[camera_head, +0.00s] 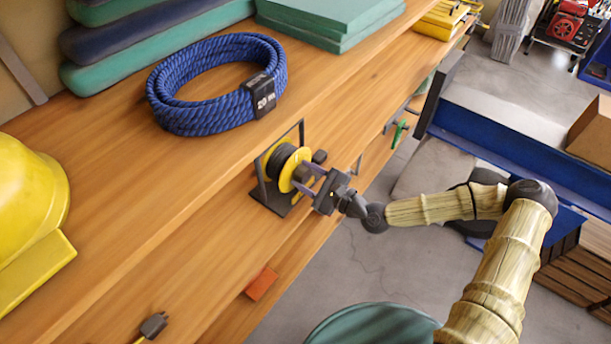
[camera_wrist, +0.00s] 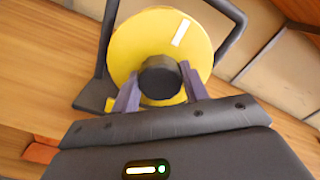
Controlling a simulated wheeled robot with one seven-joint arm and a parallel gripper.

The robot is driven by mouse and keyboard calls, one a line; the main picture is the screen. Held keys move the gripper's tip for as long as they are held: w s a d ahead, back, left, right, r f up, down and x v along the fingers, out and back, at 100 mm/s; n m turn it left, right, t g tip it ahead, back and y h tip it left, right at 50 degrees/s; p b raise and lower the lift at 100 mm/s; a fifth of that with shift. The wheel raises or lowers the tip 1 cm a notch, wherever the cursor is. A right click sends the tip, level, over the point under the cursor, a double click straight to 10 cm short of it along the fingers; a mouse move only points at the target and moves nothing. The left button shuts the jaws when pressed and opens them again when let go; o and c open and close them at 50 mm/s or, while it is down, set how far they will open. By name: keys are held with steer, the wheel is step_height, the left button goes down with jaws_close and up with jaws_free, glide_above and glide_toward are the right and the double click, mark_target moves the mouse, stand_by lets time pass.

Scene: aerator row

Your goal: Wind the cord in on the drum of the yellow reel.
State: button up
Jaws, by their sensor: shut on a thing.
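The yellow reel (camera_head: 285,168) stands on the wooden bench in a dark metal frame (camera_head: 275,196). Dark cord is wound on its drum between the yellow flanges. In the wrist view the yellow flange (camera_wrist: 122,42) faces me, with a white mark near its upper right. A dark round knob (camera_wrist: 160,77) stands out in front of the flange. My gripper (camera_head: 311,177) reaches in from the right, and its purple-grey fingers (camera_wrist: 160,92) are shut on the knob, one on each side. The cord's free end is hidden.
A coiled blue rope (camera_head: 200,113) lies on the upper shelf behind the reel. A yellow hard hat (camera_head: 25,195) is at far left. An orange block (camera_head: 262,283) and a dark plug (camera_head: 153,325) are nearer the front. Bare bench lies left of the reel.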

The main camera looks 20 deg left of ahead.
steer(key=shift+f, duration=0.1)
steer(key=o, duration=1)
steer(key=shift+d, duration=0.1)
steer(key=b+v, duration=0.3)
steer(key=v, duration=1.4)
steer(key=shift+d, duration=0.2)
